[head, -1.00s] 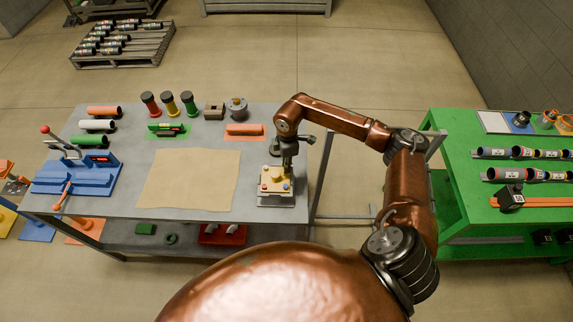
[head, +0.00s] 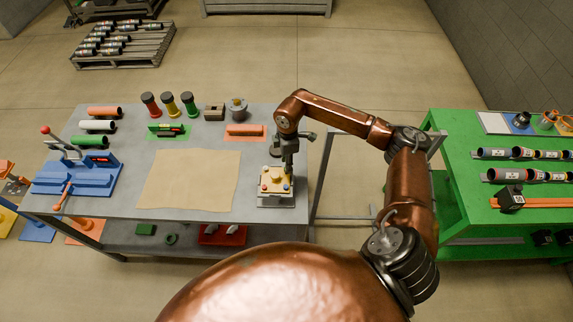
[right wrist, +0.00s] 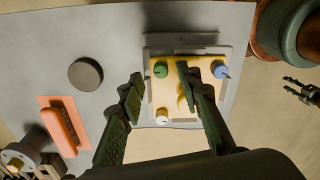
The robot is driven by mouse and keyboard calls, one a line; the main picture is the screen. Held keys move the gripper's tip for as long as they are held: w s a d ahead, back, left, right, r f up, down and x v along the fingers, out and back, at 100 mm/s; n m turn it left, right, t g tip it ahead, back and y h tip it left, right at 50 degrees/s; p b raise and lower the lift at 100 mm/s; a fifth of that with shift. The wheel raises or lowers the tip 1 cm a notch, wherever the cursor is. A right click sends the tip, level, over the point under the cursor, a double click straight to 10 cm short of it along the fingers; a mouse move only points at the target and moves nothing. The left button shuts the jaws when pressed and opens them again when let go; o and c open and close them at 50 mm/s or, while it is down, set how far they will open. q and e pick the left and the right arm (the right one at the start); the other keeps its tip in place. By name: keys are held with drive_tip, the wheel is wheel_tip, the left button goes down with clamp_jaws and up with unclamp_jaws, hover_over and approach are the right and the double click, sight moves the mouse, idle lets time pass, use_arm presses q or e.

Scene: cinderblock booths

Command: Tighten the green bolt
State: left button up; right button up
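A yellow block (right wrist: 190,94) sits on a grey metal fixture (head: 277,201) at the right front of the grey table. In the right wrist view the green bolt (right wrist: 160,69) stands at one corner, with the blue bolt (right wrist: 221,71) and a white bolt (right wrist: 161,115) at others. My right gripper (head: 288,171) points down over the block's back right part and hides the green bolt in the head view. In the right wrist view its fingers (right wrist: 160,73) are open, with the green bolt showing between their tips; contact cannot be told. My left gripper is out of view.
A tan mat (head: 190,180) lies left of the fixture. An orange part (head: 245,130) and a dark round piece (right wrist: 85,74) are behind it. A blue press (head: 78,177) stands at the table's left. A green table (head: 470,217) is to the right.

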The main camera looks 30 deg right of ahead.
wheel_tip(320, 180, up, 10)
drive_tip(key=shift+d+r, duration=0.15)
drive_tip(key=shift+r, duration=0.05)
idle(0.5)
